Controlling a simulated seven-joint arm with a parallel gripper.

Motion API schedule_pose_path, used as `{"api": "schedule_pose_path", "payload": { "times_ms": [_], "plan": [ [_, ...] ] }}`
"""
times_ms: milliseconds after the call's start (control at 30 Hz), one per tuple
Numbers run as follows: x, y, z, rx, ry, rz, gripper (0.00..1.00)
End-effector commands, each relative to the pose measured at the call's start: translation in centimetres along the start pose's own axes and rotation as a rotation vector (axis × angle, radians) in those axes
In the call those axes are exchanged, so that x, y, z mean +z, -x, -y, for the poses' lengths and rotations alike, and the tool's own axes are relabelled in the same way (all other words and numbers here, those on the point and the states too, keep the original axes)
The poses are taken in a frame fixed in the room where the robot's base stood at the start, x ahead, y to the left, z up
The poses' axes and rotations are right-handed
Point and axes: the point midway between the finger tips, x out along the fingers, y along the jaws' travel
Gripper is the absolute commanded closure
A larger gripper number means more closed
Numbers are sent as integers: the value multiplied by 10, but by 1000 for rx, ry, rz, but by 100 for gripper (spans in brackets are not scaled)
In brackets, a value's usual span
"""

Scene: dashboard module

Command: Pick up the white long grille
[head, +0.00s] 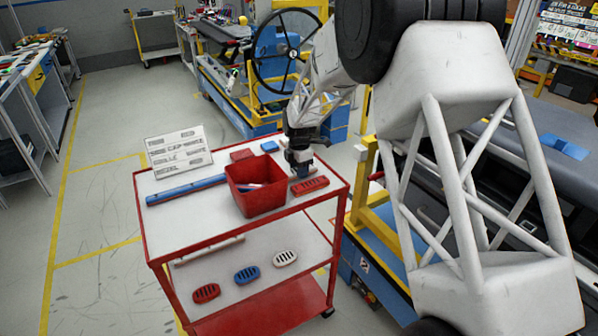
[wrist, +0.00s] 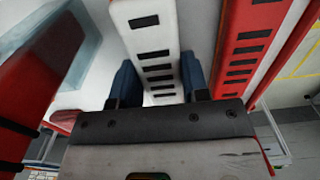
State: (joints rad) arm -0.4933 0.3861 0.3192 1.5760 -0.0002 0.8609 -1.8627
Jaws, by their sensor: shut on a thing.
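The white long grille (wrist: 150,25), with dark slots along it, runs between the blue fingers of my gripper (wrist: 158,84) in the wrist view. The fingers are shut on its two long sides. In the head view my gripper (head: 299,160) points down over the cart top, behind and right of the red bin; the white grille is mostly hidden there by the gripper and bin. I cannot tell whether it touches the cart top.
The red bin (head: 262,200) stands just left of my gripper. A red long grille (head: 310,186) lies close on the right, also in the wrist view (wrist: 248,45). A blue long part (head: 187,191) and a white sign (head: 178,152) are at left. Oval vents (head: 247,273) lie on the lower shelf.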

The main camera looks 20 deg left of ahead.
Motion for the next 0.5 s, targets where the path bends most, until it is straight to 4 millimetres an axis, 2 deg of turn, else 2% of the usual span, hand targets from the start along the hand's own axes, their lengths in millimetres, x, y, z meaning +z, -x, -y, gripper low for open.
{"api": "schedule_pose_path", "payload": {
  "times_ms": [500],
  "plan": [
    [0,70,0,2,0,1,82]
  ]
}}
